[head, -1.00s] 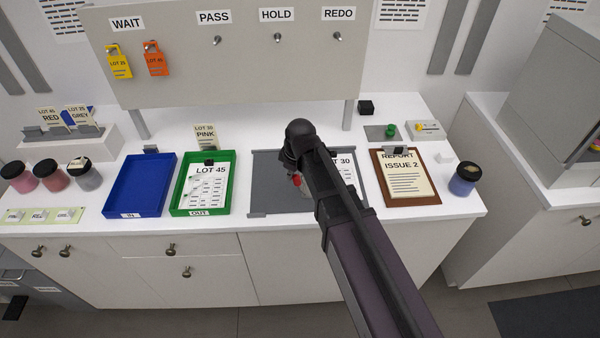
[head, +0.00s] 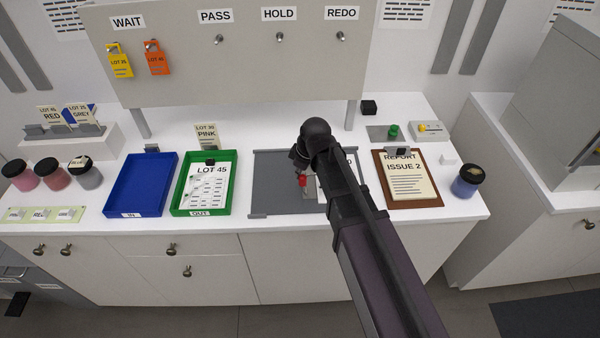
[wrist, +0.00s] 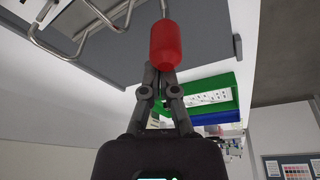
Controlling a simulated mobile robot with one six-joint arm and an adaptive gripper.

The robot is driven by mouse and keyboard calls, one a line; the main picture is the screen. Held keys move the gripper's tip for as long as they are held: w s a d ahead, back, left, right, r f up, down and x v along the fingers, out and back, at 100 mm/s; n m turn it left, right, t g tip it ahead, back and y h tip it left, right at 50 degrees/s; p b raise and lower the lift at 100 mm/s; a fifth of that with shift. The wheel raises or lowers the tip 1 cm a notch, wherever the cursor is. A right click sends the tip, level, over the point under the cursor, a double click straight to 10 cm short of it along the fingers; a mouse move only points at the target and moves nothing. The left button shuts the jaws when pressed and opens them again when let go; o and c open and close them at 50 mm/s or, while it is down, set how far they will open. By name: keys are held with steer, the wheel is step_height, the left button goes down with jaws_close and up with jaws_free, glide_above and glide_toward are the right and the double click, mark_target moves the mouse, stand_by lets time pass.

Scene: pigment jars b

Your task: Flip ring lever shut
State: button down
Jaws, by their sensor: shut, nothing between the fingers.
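A grey ring binder (head: 275,190) lies open on the white counter, with a white sheet on its right side partly hidden by my arm. Its lever has a red knob (head: 303,180), which shows just below the end of my arm. In the wrist view the red knob (wrist: 165,42) stands just beyond the fingertips of my gripper (wrist: 159,73). The fingers are closed together and hold nothing. I cannot tell whether they touch the knob. Bent metal rings (wrist: 92,25) stand on the binder, seeming to be open. In the head view my arm hides the fingers.
Left of the binder are a green tray (head: 233,170) with a LOT 45 sheet and a blue tray (head: 172,175). To its right lie a clipboard (head: 430,201) and a blue jar (head: 466,184). A board with hooks (head: 240,75) stands behind.

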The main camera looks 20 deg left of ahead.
stand_by(0.3)
steer(key=shift+r, duration=0.1)
steer(key=p+v, duration=0.9)
steer(key=shift+d+r, duration=0.3)
steer(key=shift+d, duration=0.15)
steer(key=shift+w, duration=0.15)
stand_by(0.6)
steer(key=s+d+f+m+h+b, duration=0.1)
steer(key=d+m, duration=0.7)
steer(key=d, duration=1)
steer(key=s+d+f+m+h+b, duration=0.2)
steer(key=d+f+m+b, duration=0.3)
steer(key=d, duration=1.2)
steer(key=s+f+m, duration=0.1)
steer(key=m, duration=0.3)
steer(key=shift+d+f+g, duration=0.2)
steer(key=shift+d+g, duration=0.1)
steer(key=shift+d, duration=0.1)
